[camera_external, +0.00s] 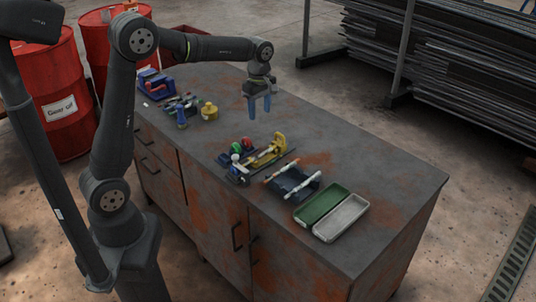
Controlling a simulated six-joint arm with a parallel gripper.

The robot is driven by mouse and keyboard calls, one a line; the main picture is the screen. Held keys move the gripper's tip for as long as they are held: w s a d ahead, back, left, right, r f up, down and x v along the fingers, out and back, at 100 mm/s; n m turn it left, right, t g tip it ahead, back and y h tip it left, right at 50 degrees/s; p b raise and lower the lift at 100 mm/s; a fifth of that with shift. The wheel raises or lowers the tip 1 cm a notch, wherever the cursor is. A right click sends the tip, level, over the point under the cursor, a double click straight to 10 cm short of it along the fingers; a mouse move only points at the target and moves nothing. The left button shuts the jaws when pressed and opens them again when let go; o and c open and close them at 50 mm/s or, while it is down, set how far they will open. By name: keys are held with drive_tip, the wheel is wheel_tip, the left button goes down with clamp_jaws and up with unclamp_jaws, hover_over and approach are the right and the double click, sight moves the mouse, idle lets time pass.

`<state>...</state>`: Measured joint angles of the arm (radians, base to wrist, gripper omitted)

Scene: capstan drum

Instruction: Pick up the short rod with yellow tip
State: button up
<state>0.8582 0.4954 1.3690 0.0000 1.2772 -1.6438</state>
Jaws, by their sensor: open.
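My gripper (259,111) has two blue fingers that point down. They are spread apart with nothing between them, above the far middle part of the bench. Two pale rods, a left one (280,171) and a right one (302,187), lie across a dark blue holder (288,181) nearer the bench's right end. My gripper is up and behind them, clear of both. The rods' tip colours are too small to make out, so I cannot tell which is the short one with the yellow tip.
A fixture with a yellow bracket (279,143) stands between my gripper and the holder. Green (322,204) and pale grey (341,219) trays lie to its right. Several small tools and a yellow piece (209,110) are at left. The back right of the bench (370,160) is clear.

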drive_tip(key=shift+c, duration=0.8)
drive_tip(key=m, duration=1.8)
hover_over(260, 154)
wheel_tip(260, 154, down, 12)
drive_tip(key=shift+s+f, duration=0.1)
drive_tip(key=shift+s, duration=0.05)
drive_tip(key=shift+w+f, duration=0.15)
drive_tip(key=shift+f, duration=1.2)
drive_tip(key=shift+w+f, duration=0.1)
drive_tip(key=shift+f, duration=1.25)
